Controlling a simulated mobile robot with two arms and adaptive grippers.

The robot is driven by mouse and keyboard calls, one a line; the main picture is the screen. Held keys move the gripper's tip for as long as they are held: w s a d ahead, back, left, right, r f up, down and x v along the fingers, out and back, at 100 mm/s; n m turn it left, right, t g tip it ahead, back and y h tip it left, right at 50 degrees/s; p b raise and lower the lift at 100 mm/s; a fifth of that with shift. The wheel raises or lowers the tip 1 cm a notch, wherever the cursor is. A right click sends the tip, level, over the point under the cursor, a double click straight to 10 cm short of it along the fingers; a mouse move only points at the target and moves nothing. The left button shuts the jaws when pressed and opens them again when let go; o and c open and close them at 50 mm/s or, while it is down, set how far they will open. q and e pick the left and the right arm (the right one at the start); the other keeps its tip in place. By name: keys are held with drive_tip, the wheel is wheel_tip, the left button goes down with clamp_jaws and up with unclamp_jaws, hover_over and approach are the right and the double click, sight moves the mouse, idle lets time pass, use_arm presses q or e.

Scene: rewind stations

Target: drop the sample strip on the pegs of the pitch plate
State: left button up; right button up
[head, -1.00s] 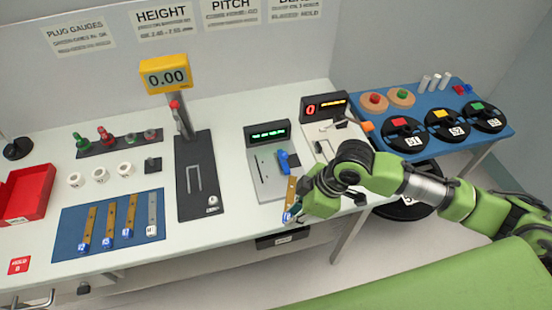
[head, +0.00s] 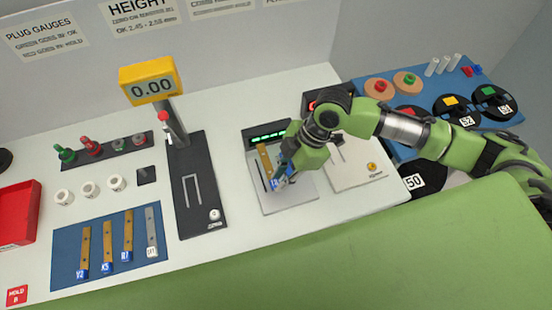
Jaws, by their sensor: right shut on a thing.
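The sample strip (head: 263,158) is a narrow brass-coloured strip with a blue tagged end. My right gripper (head: 283,173) is shut on it near the tagged end and holds it over the pitch plate. The pitch plate (head: 297,196) is a light grey plate with a green-lit display (head: 268,137) at its back. The gripper and strip cover much of the plate, so the pegs are hidden. I cannot tell whether the strip touches the plate. My left gripper is out of view.
Left of the plate stands the dark height gauge (head: 205,215) with its yellow display (head: 150,82). A blue mat (head: 68,245) with several strips lies further left. Another light station (head: 358,175) is close on the right. Reels sit on a blue table (head: 455,90).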

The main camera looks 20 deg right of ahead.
sight(276, 198)
drive_tip(key=shift+s+f, duration=0.1)
drive_tip(key=shift+f, duration=0.75)
drive_tip(key=shift+f+b, duration=0.4)
drive_tip(key=shift+b, duration=0.05)
wheel_tip(276, 198, down, 2)
drive_tip(key=shift+f+b, duration=0.2)
drive_tip(key=shift+b, duration=0.4)
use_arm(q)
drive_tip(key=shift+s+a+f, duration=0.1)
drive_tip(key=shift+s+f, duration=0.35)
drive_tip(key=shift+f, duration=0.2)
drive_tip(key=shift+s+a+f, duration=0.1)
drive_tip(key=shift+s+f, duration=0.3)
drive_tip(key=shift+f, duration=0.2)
use_arm(e)
drive_tip(key=shift+f, duration=0.35)
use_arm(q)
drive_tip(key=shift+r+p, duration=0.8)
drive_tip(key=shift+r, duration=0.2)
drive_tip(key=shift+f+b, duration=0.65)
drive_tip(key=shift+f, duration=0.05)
use_arm(e)
drive_tip(key=shift+f, duration=1.1)
